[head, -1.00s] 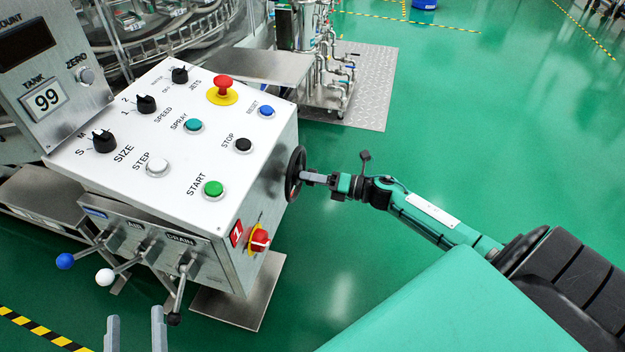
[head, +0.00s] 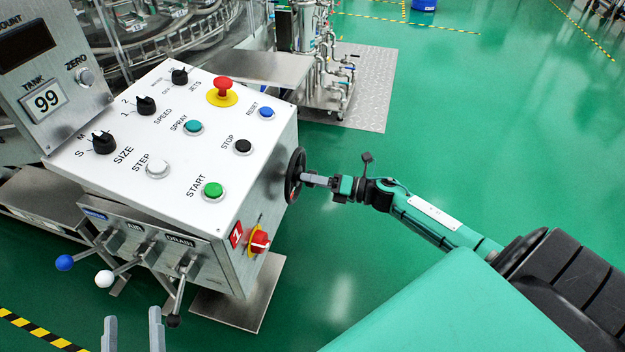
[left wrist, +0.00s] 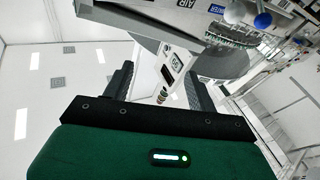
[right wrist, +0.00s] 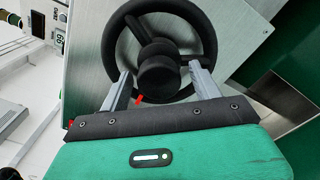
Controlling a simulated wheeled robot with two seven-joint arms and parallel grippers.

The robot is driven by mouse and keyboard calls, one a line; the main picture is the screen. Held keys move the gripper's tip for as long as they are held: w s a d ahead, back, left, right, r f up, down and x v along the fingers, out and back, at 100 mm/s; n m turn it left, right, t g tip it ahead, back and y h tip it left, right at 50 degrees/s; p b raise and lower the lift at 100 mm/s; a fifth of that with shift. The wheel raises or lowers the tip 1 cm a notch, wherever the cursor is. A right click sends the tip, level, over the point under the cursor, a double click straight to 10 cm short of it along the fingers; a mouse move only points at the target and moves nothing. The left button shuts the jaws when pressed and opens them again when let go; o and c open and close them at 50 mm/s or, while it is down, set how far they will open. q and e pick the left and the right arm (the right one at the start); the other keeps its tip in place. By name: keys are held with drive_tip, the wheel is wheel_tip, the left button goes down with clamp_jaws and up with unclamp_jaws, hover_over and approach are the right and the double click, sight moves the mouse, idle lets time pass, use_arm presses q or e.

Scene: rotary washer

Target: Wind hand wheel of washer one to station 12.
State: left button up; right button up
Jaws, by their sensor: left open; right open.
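The black hand wheel (head: 295,175) is on the right side wall of the washer's control box (head: 140,135). In the right wrist view the wheel (right wrist: 207,40) faces me, with a round black knob or hub (right wrist: 160,75) toward the camera and a small red pointer near its lower rim. My right gripper (head: 308,181) is at the wheel. Its two fingers (right wrist: 162,82) stand open on either side of the knob; contact cannot be told. My left gripper (head: 133,330) is open and empty at the bottom left. No station number is readable.
The box top carries buttons, black selector knobs and a red emergency stop (head: 222,91). A red rotary switch (head: 260,242) sits below the wheel. Levers with blue and white balls (head: 104,279) stick out at the front. Green floor to the right is clear.

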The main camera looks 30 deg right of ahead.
use_arm(q)
wheel_tip(320, 180, down, 6)
drive_tip(key=s+d+g+p, duration=0.1)
drive_tip(key=s+g, duration=0.1)
drive_tip(key=g, duration=0.1)
drive_tip(key=shift+d+g, duration=0.3)
drive_tip(key=shift+g, duration=0.1)
use_arm(e)
drive_tip(key=v, duration=1.3)
drive_tip(key=shift+s, duration=0.2)
